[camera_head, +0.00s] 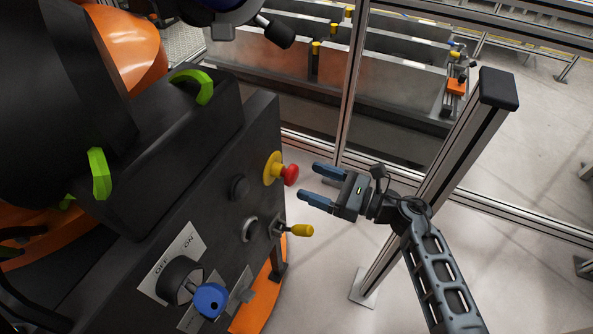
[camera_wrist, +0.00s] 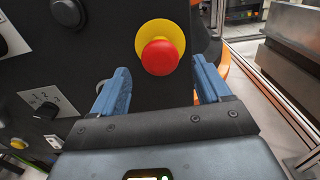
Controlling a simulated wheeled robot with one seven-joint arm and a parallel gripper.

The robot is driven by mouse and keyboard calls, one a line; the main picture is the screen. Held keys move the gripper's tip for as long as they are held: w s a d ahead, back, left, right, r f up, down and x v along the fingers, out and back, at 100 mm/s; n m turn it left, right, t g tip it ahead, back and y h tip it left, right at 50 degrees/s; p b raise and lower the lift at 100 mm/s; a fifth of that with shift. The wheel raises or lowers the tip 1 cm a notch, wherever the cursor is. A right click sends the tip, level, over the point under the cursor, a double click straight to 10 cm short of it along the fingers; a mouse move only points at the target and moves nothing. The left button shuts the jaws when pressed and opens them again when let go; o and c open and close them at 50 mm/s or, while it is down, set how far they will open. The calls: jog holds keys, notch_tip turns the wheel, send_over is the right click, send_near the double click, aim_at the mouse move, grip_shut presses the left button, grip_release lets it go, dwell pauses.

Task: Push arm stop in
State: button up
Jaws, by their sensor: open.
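The arm stop is a red mushroom button (camera_head: 291,175) on a yellow collar (camera_head: 271,168), on the right side of the dark control panel. My gripper (camera_head: 316,184) is open, with its blue fingers pointing left toward the button and a small gap before it. In the wrist view the red button (camera_wrist: 160,57) sits ahead of and between the two open fingers (camera_wrist: 162,90), a little above the fingertips. Nothing is held, and the fingers appear apart from the button.
The dark panel (camera_head: 220,195) also carries a yellow-tipped lever (camera_head: 302,230), round black knobs and a blue-handled OFF/ON switch (camera_head: 209,299). A metal post (camera_head: 455,160) with a black cap stands close to my arm. Open floor (camera_head: 530,280) lies to the right.

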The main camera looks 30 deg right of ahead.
aim_at(296, 175)
jog(key=shift+p+x, duration=0.3)
jog(key=shift+x, duration=2.1)
jog(key=c, duration=1.4)
jog(key=shift+w+a+f+b, duration=0.1)
jog(key=shift+w+a+b, duration=0.4)
jog(key=shift+b, duration=0.25)
jog(key=shift+w, duration=0.15)
jog(key=o, duration=1.4)
